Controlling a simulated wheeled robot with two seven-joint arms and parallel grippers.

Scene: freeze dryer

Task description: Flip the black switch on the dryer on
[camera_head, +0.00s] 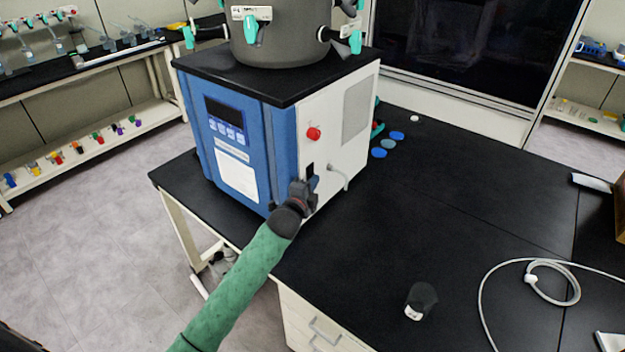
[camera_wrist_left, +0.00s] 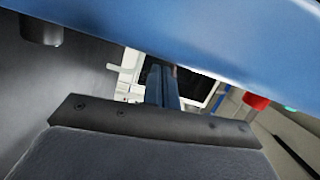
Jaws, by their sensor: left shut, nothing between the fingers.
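The freeze dryer (camera_head: 232,160) is a blue and white box with a black top, standing on the black bench. Its black switch (camera_head: 310,170) is on the white side panel, low and near the blue front corner. My left gripper (camera_head: 313,183) is at that panel, just in front of and below the switch, and partly covers the area. Its fingers are shut and hold nothing. My right gripper is not in view.
A red knob (camera_head: 314,133) sits above the switch; it also shows in the left wrist view (camera_wrist_left: 256,101). A grey cable (camera_head: 341,176) leaves the panel beside it.

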